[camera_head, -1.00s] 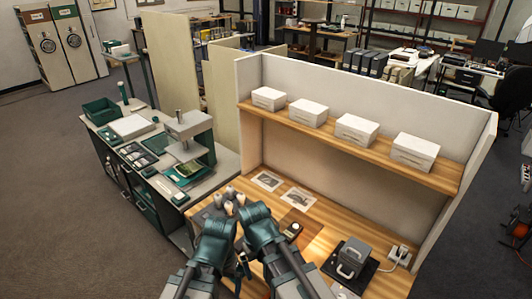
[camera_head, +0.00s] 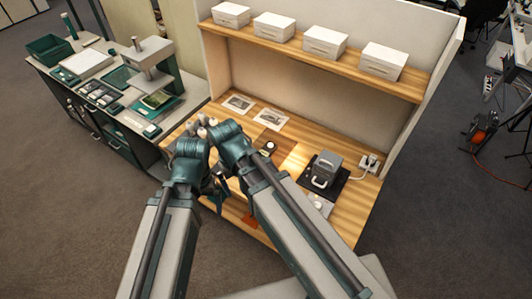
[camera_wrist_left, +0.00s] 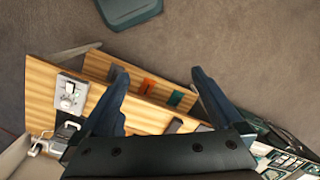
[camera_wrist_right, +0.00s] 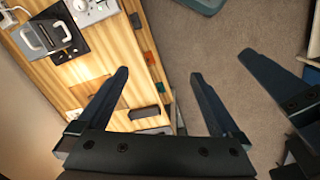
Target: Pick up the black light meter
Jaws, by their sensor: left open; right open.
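A small dark object with a pale round face (camera_head: 269,147), which looks like the black light meter, lies on a brown patch of the wooden bench. It is to the right of both grippers in the head view. A dark block on the bench shows in the right wrist view (camera_wrist_right: 146,112) and left wrist view (camera_wrist_left: 175,125); I cannot tell whether it is the meter. My left gripper (camera_wrist_left: 158,75) is open and empty. My right gripper (camera_wrist_right: 160,76) is also open and empty. In the head view, both hands are close together over the bench's left end, their fingertips partly hidden.
A grey box with a handle (camera_head: 325,168) stands on a black mat at the bench's right, near a white socket block (camera_head: 369,163). Two printed sheets lie at the back. White boxes (camera_head: 272,26) stand on the shelf above. A side counter (camera_head: 195,100) stands left.

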